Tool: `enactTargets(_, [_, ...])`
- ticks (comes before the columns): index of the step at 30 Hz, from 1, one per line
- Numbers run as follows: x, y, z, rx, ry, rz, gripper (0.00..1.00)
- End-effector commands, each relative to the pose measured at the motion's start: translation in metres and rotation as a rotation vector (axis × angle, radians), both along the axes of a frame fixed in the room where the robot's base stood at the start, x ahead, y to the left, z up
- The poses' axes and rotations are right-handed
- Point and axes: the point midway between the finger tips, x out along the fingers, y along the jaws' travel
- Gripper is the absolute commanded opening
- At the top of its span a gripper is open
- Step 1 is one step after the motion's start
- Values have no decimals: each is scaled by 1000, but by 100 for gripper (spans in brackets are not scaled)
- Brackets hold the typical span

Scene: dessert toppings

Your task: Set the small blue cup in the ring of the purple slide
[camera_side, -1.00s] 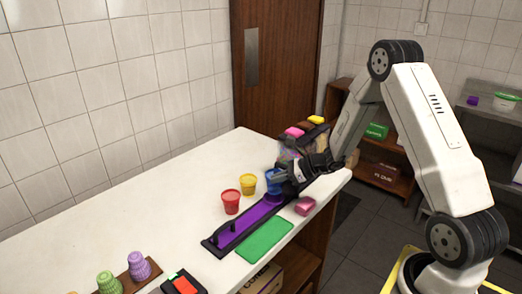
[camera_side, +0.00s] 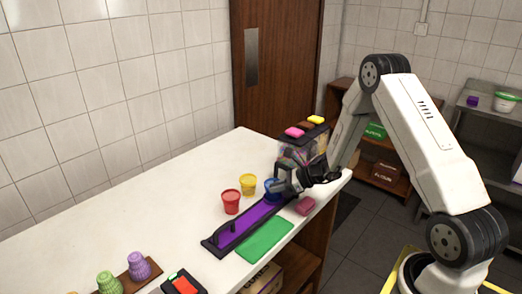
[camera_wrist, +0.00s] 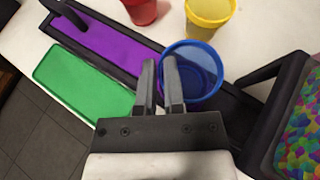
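The small blue cup (camera_side: 271,190) is at the far end of the purple slide (camera_side: 245,221). In the wrist view the cup (camera_wrist: 195,75) stands upright and open side up over the slide's black end. The ring is hidden beneath the cup, so I cannot tell how fully the cup sits in it. My gripper (camera_wrist: 160,68) is at the cup's near left rim, with one finger outside the wall and one inside. My gripper (camera_side: 282,186) is low over the slide in the side view.
A red cup (camera_side: 231,201) and a yellow cup (camera_side: 248,185) stand close behind the slide. A clear dispenser with colourful contents (camera_wrist: 301,130) stands close to my gripper's right.

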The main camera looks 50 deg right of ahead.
Motion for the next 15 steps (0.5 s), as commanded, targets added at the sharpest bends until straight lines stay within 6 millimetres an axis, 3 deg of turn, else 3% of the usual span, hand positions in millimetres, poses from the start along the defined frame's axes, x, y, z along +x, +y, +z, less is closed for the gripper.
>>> enactTargets(1, [0,0,0,0,0,0,29])
enactTargets(2, [0,0,0,0,0,0,39])
enactTargets(3, [0,0,0,0,0,0,40])
enactTargets(15, [0,0,2,-1,0,0,40])
